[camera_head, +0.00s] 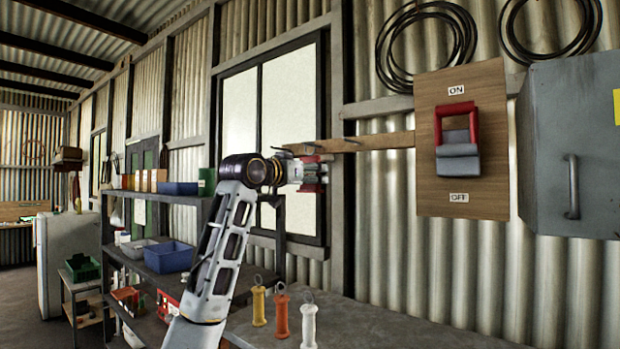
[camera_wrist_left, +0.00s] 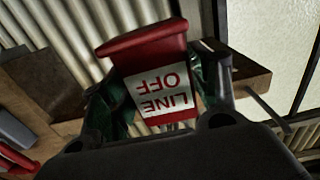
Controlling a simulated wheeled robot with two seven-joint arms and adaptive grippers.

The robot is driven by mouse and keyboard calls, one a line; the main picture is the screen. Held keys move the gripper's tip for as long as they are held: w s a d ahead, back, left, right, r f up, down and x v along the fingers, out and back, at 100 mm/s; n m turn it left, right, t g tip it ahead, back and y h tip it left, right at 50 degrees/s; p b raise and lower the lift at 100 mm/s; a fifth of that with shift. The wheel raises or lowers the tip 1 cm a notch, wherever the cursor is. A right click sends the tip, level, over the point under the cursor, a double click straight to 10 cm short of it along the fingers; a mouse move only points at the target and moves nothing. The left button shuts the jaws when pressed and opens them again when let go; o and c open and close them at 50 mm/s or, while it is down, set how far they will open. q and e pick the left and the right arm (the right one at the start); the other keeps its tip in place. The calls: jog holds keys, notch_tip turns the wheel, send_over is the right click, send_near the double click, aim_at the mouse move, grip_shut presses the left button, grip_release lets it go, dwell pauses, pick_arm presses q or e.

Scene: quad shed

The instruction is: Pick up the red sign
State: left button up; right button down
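The red sign (camera_wrist_left: 152,82) has a white panel reading LINE OFF, upside down in the left wrist view. In the head view its red edge (camera_head: 325,170) shows at the end of my left arm, just below the wooden rail. My left gripper (camera_wrist_left: 165,95) has one dark green finger on each side of the sign, very close to its edges. I cannot tell whether both fingers press on it. The sign is in front of the wooden rail (camera_wrist_left: 245,78). My right gripper is not in view.
A wooden board (camera_head: 488,195) with a red and grey ON/OFF switch (camera_head: 457,140) is to the right, beside a grey cabinet (camera_head: 580,140). Yellow, orange and white handles (camera_head: 308,325) stand on the bench below. A shelf with blue bins (camera_head: 168,257) is at left.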

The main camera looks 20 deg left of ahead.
pick_arm(q)
jog(key=c, duration=0.4)
jog(key=shift+c, duration=0.7)
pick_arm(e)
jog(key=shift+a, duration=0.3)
pick_arm(q)
jog(key=shift+r, duration=0.15)
